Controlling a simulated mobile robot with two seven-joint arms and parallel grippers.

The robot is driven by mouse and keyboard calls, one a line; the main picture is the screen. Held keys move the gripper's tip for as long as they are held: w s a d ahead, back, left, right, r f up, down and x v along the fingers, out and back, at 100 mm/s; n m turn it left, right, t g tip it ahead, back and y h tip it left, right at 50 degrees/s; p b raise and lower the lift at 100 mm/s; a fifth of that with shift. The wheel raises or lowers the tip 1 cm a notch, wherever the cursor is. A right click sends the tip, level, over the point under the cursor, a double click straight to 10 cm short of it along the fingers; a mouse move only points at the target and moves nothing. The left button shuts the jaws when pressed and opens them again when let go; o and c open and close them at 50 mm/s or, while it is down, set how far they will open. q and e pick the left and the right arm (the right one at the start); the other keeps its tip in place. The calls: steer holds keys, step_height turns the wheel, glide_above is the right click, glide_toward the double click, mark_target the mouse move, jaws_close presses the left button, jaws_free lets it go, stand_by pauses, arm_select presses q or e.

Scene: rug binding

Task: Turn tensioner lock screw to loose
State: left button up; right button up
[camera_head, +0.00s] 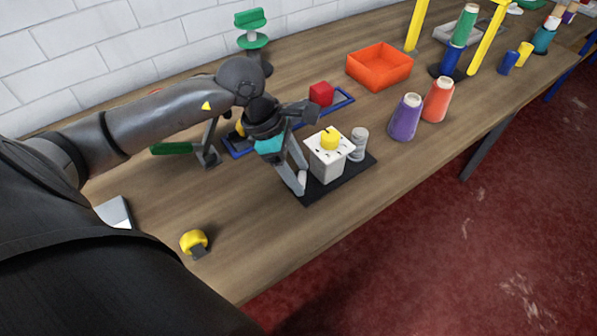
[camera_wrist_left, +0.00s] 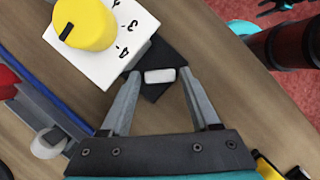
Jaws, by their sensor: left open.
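The tensioner is a white block (camera_head: 329,165) with a yellow dial knob (camera_head: 329,141) on its numbered top, on a dark base plate (camera_head: 339,184). The block (camera_wrist_left: 124,56) and yellow knob (camera_wrist_left: 91,26) also show in the left wrist view. A small light-grey rounded bar (camera_wrist_left: 160,76), apparently the lock screw's head, shows beside the block over the dark plate. My left gripper (camera_head: 302,176) is open at the block's left side. In the left wrist view its fingertips (camera_wrist_left: 160,73) stand on either side of the bar, with gaps. The bar is not clearly seen in the head view.
A grey ribbed cylinder (camera_head: 358,145) stands right of the block. Purple (camera_head: 405,118) and orange (camera_head: 438,101) cones stand farther right, with an orange bin (camera_head: 379,67) behind. A yellow-capped piece (camera_head: 194,242) lies near the front edge.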

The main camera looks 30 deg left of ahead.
arm_select(q)
steer(key=shift+d+f, duration=0.1)
steer(key=shift+f, duration=0.15)
jaws_close()
stand_by(0.4)
